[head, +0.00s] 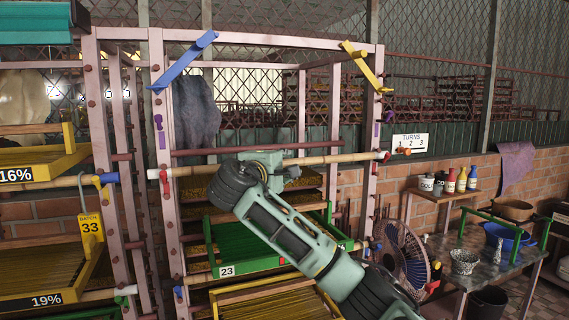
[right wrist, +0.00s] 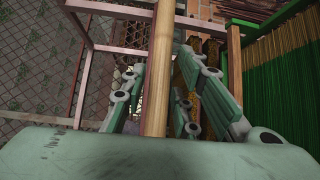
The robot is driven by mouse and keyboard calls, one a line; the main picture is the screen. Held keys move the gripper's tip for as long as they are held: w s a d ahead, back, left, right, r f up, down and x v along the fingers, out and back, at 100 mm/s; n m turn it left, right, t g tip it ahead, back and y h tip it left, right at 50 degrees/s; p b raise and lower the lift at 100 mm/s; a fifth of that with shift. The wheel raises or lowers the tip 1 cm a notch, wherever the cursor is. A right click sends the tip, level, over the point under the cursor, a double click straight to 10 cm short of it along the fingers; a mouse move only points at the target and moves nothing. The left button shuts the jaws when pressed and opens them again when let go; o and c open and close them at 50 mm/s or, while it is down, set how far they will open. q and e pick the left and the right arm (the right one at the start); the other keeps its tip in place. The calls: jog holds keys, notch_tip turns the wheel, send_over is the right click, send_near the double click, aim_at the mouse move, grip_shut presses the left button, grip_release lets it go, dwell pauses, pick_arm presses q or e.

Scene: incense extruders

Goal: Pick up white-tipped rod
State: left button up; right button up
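A long pale wooden rod (head: 222,168) lies roughly level across the front of the pink rack, and its left end shows a white tip (head: 153,174) beside a red piece. Its right end is by the right post, near a red knob. My right gripper (head: 287,169) is at the rod's middle and hides a short part of it. In the right wrist view the rod (right wrist: 160,60) runs between the fingers of my right gripper (right wrist: 164,95), which stand apart on either side of it. The gripper looks open. My left gripper is not in view.
The pink rack post (head: 165,220) stands left of the arm, with a green tray (head: 240,266) marked 23 below the rod. Yellow trays (head: 72,165) fill the left rack. A fan (head: 405,255) and a table with bowls (head: 485,272) stand at right.

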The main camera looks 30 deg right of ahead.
jog(key=shift+d, duration=0.1)
jog(key=c, duration=0.3)
grip_shut()
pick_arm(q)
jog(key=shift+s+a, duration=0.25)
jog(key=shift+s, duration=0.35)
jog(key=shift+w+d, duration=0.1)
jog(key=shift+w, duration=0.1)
